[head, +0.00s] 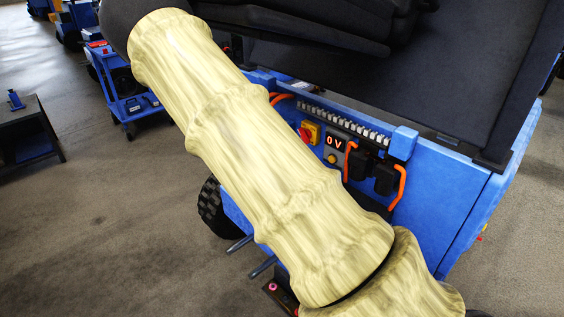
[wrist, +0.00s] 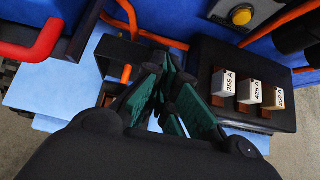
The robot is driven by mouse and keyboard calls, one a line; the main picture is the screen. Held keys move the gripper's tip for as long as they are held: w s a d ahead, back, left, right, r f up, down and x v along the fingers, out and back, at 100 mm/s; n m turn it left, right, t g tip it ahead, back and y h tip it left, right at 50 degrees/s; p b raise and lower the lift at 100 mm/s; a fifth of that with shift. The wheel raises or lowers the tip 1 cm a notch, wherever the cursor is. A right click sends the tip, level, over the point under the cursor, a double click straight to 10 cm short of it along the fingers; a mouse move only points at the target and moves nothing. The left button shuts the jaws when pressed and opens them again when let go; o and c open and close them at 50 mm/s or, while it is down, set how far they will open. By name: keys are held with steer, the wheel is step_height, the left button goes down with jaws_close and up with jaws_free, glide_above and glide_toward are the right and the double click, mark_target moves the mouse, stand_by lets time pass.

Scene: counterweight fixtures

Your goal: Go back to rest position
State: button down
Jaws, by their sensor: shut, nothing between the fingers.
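My gripper (wrist: 166,72) shows in the wrist view with black fingers and green pads. Its fingers are closed together with nothing held between them. It is over a light blue surface (wrist: 60,92), left of a black block (wrist: 240,65) that carries three small labelled pieces. I cannot tell whether the fingertips touch the black bracket beyond them. In the head view my pale, wood-grained arm crosses the middle and hides part of the blue machine (head: 465,215); the gripper itself is hidden there.
In the wrist view a red handle (wrist: 38,45) is at left. A dark table (head: 30,135) and blue cart (head: 125,90) stand left; floor between is clear.

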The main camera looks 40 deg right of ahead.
steer(key=shift+v, duration=2.6)
steer(key=shift+f, duration=0.1)
steer(key=s+a+f+m+y, duration=0.2)
steer(key=s+a+f, duration=0.35)
steer(key=f, duration=0.35)
steer(key=s+a+f+m+g+y, duration=0.1)
steer(key=s+a+f+m+y, duration=0.2)
steer(key=s+a+f, duration=0.35)
steer(key=s+a+f+m+y, duration=0.25)
steer(key=s+f, duration=0.45)
steer(key=f, duration=0.4)
steer(key=s+a+f+m+y, duration=0.1)
steer(key=s+a+f+m, duration=0.2)
steer(key=s+a, duration=0.3)
steer(key=s+a+f+m+y, duration=0.1)
steer(key=s+a+f+m, duration=0.25)
steer(key=s, duration=0.45)
steer(key=s+a+m+p, duration=0.1)
steer(key=s+a+m, duration=0.35)
steer(key=s, duration=0.65)
step_height(320, 180, up, 7)
steer(key=p, duration=0.6)
steer(key=shift+w+f+m, duration=0.15)
steer(key=shift+f+m, duration=0.05)
steer(key=shift+m, duration=0.05)
